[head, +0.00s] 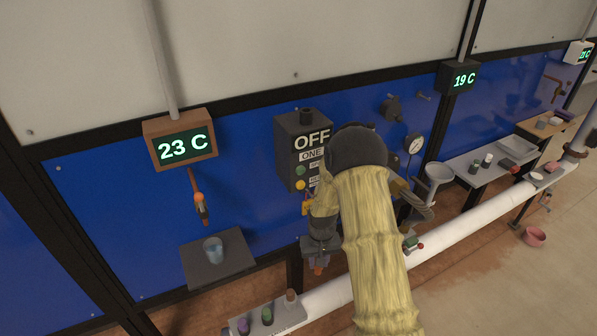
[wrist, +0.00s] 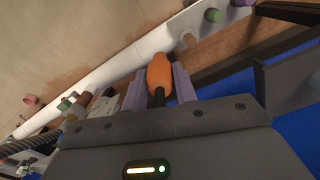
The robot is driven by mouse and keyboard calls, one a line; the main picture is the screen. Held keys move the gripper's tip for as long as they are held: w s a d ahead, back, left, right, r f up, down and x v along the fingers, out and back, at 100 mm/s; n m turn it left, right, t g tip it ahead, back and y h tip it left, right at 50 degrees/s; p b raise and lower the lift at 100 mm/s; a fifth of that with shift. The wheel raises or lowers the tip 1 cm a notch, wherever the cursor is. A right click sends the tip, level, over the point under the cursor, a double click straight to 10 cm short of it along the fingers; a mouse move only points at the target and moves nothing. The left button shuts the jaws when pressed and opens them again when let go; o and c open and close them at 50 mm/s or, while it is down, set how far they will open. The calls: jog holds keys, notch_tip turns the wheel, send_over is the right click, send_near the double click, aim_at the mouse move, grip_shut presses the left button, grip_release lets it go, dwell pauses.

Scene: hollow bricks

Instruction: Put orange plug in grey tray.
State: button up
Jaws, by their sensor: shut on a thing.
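My gripper (head: 318,256) hangs low in front of the blue wall, left of the white pipe. It is shut on the orange plug (wrist: 159,74), a rounded orange body with a dark stem, held between two pale purple fingers in the wrist view. In the head view only a small orange bit (head: 318,270) shows below the fingers. A shallow grey tray (head: 518,147) lies on the shelf at the right, well away from my gripper. I cannot tell for sure that it is the tray named.
A grey ledge (head: 283,322) at the bottom holds purple, green and brown plugs. A glass (head: 213,250) stands on a grey wall shelf (head: 195,275). The white pipe (head: 460,238) runs along the wall. A grey switch box (head: 290,150) and a funnel (head: 439,172) stick out.

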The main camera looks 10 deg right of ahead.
jog(key=s+f, duration=0.4)
jog(key=f, duration=0.5)
jog(key=s+f, duration=0.4)
jog(key=f, duration=0.5)
jog(key=shift+w+d+f, duration=0.1)
